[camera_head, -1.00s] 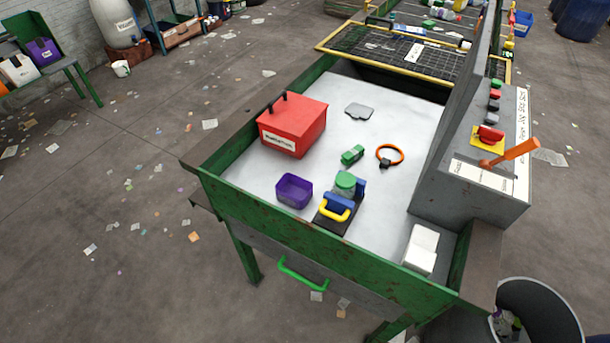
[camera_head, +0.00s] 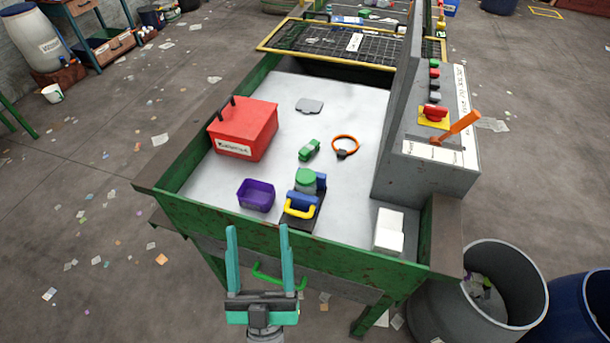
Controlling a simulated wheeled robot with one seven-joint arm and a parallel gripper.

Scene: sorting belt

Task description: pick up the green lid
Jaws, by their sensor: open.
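A round green lid (camera_head: 305,175) sits on a grey piece at the back of a dark-based fixture (camera_head: 296,222) with blue blocks and a yellow handle. The fixture stands near the front edge of the grey table top, right of a purple bin. My gripper (camera_head: 257,240) is in the lower middle of the view, its two teal fingers upright and spread apart with nothing between them. It is in front of the table's green front wall, to the left of the lid and nearer to me.
On the table top (camera_head: 330,185) are the purple bin (camera_head: 256,197), a red box (camera_head: 245,130), a small green object (camera_head: 309,150), an orange ring (camera_head: 345,146), a grey plate (camera_head: 309,106) and a white block (camera_head: 389,231). A grey control console (camera_head: 425,175) borders the right. Green walls edge the table.

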